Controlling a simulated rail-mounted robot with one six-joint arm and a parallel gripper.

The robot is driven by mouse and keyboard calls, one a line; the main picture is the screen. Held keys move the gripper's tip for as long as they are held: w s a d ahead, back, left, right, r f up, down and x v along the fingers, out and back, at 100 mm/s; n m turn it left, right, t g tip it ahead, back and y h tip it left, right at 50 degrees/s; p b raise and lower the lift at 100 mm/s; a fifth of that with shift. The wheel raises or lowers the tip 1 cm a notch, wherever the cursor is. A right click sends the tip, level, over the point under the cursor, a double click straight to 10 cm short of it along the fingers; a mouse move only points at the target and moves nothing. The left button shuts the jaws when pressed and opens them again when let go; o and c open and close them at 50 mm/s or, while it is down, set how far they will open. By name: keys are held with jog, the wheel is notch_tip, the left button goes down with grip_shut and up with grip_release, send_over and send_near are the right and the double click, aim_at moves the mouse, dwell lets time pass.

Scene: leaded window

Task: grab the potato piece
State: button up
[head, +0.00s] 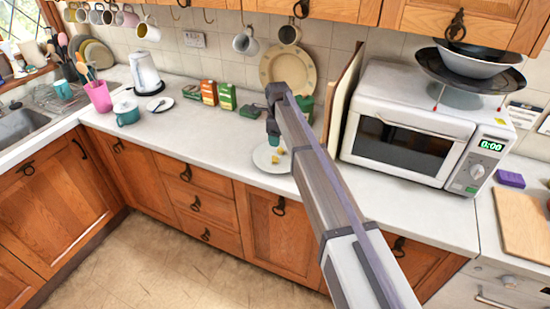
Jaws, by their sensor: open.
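Small yellow potato pieces (275,158) lie on a white plate (262,166) on the counter, left of the microwave. They sit close together, and I cannot tell exactly how many there are. My gripper (272,140) points down just above the plate, near the potato pieces. It is open, and I see nothing held in it. My arm reaches in from the lower right and covers the right part of the plate area.
A white microwave (408,140) with bowls on top stands right of my arm, beside an upright board (343,95). Small boxes (209,93) and a green box (249,111) stand behind. The counter (190,130) left of the plate is clear, up to a teal pot (127,114).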

aim_at(276, 158)
notch_tip(276, 158, down, 11)
jog(key=b, duration=1.1)
jog(key=shift+a+f, duration=0.15)
jog(key=shift+r, duration=0.3)
jog(key=c, duration=1)
